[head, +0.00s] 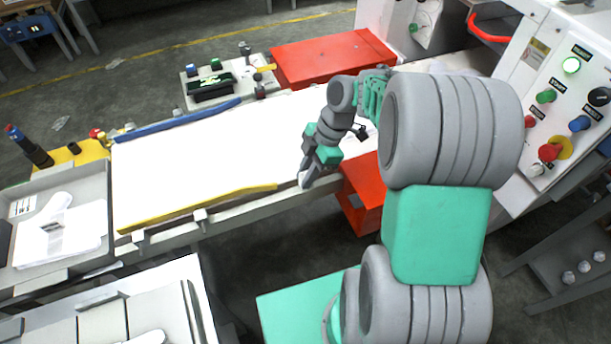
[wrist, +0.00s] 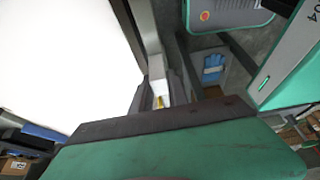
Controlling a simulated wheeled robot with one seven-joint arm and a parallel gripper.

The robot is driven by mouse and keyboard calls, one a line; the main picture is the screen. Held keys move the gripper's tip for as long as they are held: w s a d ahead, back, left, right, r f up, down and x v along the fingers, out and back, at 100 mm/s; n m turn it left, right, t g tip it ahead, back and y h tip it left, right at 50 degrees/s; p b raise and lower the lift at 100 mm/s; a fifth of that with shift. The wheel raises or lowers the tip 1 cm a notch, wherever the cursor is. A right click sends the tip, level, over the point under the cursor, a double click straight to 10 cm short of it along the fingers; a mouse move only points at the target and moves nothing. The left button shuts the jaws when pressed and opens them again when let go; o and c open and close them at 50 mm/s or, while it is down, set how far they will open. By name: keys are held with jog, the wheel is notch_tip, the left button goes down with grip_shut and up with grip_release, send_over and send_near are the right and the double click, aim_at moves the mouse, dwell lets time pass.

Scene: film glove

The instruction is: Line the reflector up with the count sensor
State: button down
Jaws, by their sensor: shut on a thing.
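My gripper (head: 306,180) is at the near edge of the white conveyor belt (head: 200,150), right of the yellow guide rail's end. In the wrist view my gripper (wrist: 158,98) is shut on a small pale piece with a yellow part (wrist: 159,101), beside the belt's grey side frame. This piece looks like the reflector; its far side and lower part are hidden by the fingers. I cannot pick out the count sensor for certain. A small dark and orange fitting (head: 262,75) stands at the belt's far edge, across from and left of my gripper.
A yellow rail (head: 200,209) runs along the belt's near edge and a blue rail (head: 178,119) along its far edge. A button panel (head: 565,110) stands at the right. The belt is clear.

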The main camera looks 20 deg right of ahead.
jog(key=shift+a, duration=0.2)
jog(key=c, duration=1.3)
grip_release()
jog(key=shift+r, duration=0.1)
jog(key=p+v, duration=0.1)
jog(key=v, duration=0.6)
jog(key=shift+d+r, duration=0.15)
jog(key=shift+r, duration=0.2)
